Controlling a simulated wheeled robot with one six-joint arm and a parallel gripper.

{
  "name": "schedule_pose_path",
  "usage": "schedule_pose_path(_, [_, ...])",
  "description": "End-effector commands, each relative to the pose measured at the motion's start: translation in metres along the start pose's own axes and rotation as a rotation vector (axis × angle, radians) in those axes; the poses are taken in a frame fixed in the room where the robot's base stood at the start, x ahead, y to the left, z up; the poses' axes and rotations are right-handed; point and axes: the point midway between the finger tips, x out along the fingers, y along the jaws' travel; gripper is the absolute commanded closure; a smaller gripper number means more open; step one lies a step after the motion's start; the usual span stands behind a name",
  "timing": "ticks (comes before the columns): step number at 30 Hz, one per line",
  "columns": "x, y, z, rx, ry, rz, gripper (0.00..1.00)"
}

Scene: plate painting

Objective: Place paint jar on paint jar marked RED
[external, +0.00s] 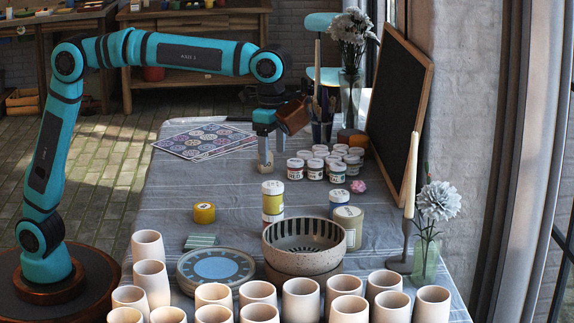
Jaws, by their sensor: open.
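My gripper (265,164) points down above the cloth, at the left edge of a cluster of small paint jars (315,173). It is open, and I see nothing held between its fingers. The jars have white lids and coloured bands, several of them reddish. Nearer the camera, a stack of jars (272,205) stands apart, with a yellow-banded, white-lidded jar (272,188) on top. The lettering is too small to read, so I cannot tell which jar is marked RED.
A patterned bowl (304,268), a plate with a blue centre (215,268) and larger jars (349,224) stand nearer the camera. Several pale cups (433,304) line the front. A yellow roll (203,212) lies left. A blackboard (397,105) stands right.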

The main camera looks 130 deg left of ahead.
Motion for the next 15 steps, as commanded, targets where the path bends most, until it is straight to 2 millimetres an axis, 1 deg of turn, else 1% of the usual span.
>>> schedule_pose_path(2, [-0.006,0.006,0.005,0.004,0.022,-0.004,0.30])
schedule_pose_path(5, [-0.019,0.021,0.016,0.015,0.074,-0.013,0.30])
schedule_pose_path(11, [-0.051,0.061,0.051,0.043,0.233,-0.033,0.30])
schedule_pose_path(15, [-0.071,0.088,0.079,0.061,0.348,-0.040,0.30])
